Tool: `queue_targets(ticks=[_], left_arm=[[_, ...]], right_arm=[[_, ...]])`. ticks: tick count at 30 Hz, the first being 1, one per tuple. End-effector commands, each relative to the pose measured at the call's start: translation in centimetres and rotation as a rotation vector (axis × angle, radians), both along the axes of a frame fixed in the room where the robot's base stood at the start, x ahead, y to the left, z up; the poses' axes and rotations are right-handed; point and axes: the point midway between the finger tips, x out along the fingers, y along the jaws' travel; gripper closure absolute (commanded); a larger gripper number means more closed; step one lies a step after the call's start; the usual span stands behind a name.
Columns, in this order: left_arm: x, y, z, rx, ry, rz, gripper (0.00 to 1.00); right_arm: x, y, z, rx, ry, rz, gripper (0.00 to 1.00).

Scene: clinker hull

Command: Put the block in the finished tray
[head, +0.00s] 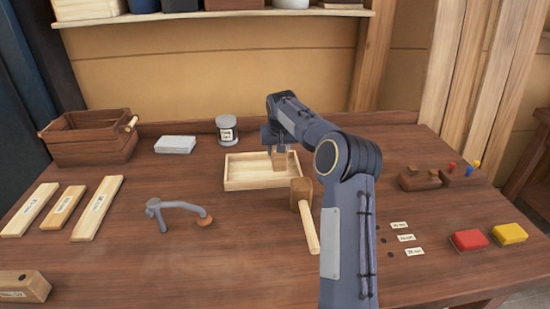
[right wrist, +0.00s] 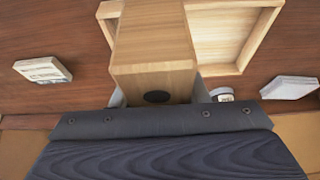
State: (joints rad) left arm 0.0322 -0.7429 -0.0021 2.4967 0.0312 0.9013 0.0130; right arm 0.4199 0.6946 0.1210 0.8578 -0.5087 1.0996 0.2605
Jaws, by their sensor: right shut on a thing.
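The wooden block (head: 280,161) is held upright in my right gripper (head: 279,150), over the right part of the pale wooden tray (head: 236,186) in the head view. In the right wrist view the block (right wrist: 155,48) fills the upper middle, with a dark round spot on its near end, and covers part of the tray (right wrist: 262,35). My right gripper is shut on the block. I cannot tell whether the block touches the tray floor. The visible part of the tray is bare. My left gripper is not in view.
A mallet (head: 308,215) lies just in front of the tray. A grey holdfast (head: 180,208) lies to the left, a jar (head: 226,129) and a pale box (head: 175,144) behind. A brown crate (head: 90,140) stands at far left. Another labelled block (head: 25,287) is at front left.

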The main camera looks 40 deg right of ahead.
Motion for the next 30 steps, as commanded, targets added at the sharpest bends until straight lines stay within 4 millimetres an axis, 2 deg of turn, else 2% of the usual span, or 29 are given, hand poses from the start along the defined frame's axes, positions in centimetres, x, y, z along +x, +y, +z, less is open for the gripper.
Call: queue_targets(ticks=[1, 3, 7, 12, 21, 26, 30], left_arm=[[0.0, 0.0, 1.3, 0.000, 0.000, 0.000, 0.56], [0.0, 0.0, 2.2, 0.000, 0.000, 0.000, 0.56], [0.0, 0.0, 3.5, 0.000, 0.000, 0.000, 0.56], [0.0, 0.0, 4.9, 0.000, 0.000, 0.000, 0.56], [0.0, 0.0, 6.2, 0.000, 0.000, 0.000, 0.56], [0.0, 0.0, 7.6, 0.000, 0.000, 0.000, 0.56], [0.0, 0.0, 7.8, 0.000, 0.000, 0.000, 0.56]], right_arm=[[1.1, -0.8, -0.1, 0.003, 0.000, -0.003, 0.96], [2.2, -1.8, -0.7, 0.003, 0.000, -0.003, 0.96], [3.9, -3.3, -3.4, 0.003, 0.003, -0.003, 0.96], [5.6, -4.4, -5.5, 0.001, -0.002, 0.000, 0.96], [6.3, -5.2, -7.0, 0.000, -0.001, -0.001, 0.96], [6.3, -5.2, -9.2, 0.002, 0.002, 0.000, 0.96], [6.4, -5.2, -10.2, 0.000, -0.001, -0.002, 0.96]])
